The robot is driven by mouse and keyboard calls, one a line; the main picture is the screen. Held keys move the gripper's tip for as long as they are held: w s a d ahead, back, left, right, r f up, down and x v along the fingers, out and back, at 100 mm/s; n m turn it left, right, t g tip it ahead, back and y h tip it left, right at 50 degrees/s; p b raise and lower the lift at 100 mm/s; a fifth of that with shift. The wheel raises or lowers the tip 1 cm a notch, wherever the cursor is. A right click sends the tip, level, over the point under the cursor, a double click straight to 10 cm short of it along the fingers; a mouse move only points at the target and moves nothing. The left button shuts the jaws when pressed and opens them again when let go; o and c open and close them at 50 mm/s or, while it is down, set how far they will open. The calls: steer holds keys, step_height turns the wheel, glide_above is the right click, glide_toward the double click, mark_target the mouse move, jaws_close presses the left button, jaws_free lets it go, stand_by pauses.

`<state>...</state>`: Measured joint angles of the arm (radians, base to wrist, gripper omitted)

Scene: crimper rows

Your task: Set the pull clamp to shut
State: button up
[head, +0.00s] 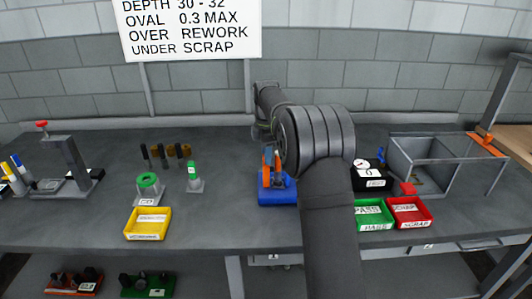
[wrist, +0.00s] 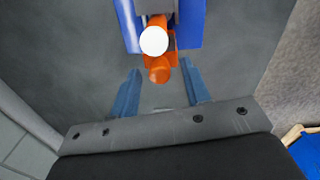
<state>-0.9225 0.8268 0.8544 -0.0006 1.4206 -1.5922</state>
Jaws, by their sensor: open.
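The pull clamp (head: 278,195) has a blue base on the bench, with upright orange and blue parts, left of my arm in the head view. In the wrist view its blue body (wrist: 190,25) is at the top edge, with an orange part (wrist: 159,68) and a white round end (wrist: 154,41) between the blue sides. My gripper (wrist: 162,80) is open and empty. Its two fingers stand apart on either side of the orange part's near end, with gaps visible; I cannot tell their height difference. In the head view, my arm hides much of the gripper.
Right of my arm are a green PASS bin (head: 374,215), a red SCRAP bin (head: 409,212), a dial gauge (head: 362,166) and an open grey frame (head: 440,155). Left are a yellow bin (head: 148,225), a green ring stand (head: 148,185) and a red-topped press (head: 65,160). Bench between is clear.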

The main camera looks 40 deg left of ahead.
steer(key=shift+c, duration=0.4)
jaws_close()
steer(key=shift+w+d, duration=0.2)
steer(key=shift+w, duration=0.05)
steer(key=shift+o, duration=0.4)
jaws_free()
step_height(320, 180, up, 17)
steer(key=shift+s+d+r, duration=0.15)
steer(key=shift+s+d, duration=0.1)
